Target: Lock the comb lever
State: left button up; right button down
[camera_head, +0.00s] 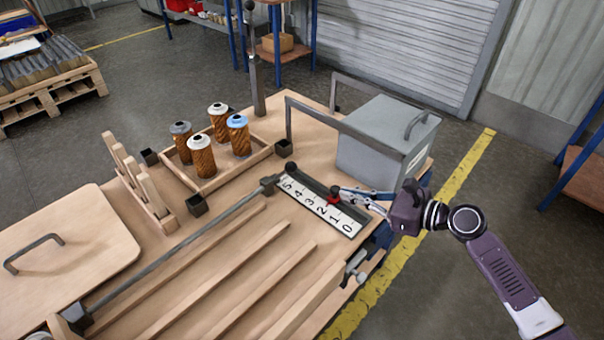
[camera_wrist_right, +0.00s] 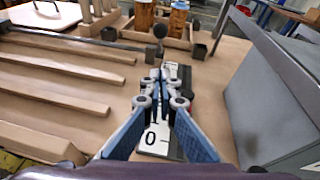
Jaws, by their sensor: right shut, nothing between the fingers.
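A numbered scale plate (camera_head: 305,207), marked 5 to 0, lies on the wooden bench. A black ball knob (camera_head: 281,167) stands by its 5 end, near the end of a long grey rod (camera_head: 185,245); it also shows in the wrist view (camera_wrist_right: 160,31). A red pointer (camera_head: 332,201) sits on the scale near 2 and 1. I cannot tell for sure which part is the comb lever. My right gripper (camera_head: 342,191) is shut and empty, its fingertips over the scale (camera_wrist_right: 155,78), short of the ball knob. My left gripper is out of view.
A grey box (camera_head: 385,145) with a handle stands right of the scale. A wooden tray (camera_head: 255,157) holds several filter cartridges (camera_head: 202,153). Low wooden rails (camera_head: 230,280) cross the front bench. A toothed wooden rack (camera_head: 145,190) and a handled board (camera_head: 90,230) are at left.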

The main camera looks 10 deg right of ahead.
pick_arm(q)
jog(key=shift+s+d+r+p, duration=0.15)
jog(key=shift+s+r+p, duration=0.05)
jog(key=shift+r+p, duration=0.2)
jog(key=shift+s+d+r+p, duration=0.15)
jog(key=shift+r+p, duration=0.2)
pick_arm(e)
jog(key=r+x, duration=0.2)
jog(key=x, duration=1)
jog(key=shift+w+a+r, duration=0.25)
jog(key=shift+w+a, duration=0.2)
jog(key=shift+w, duration=0.05)
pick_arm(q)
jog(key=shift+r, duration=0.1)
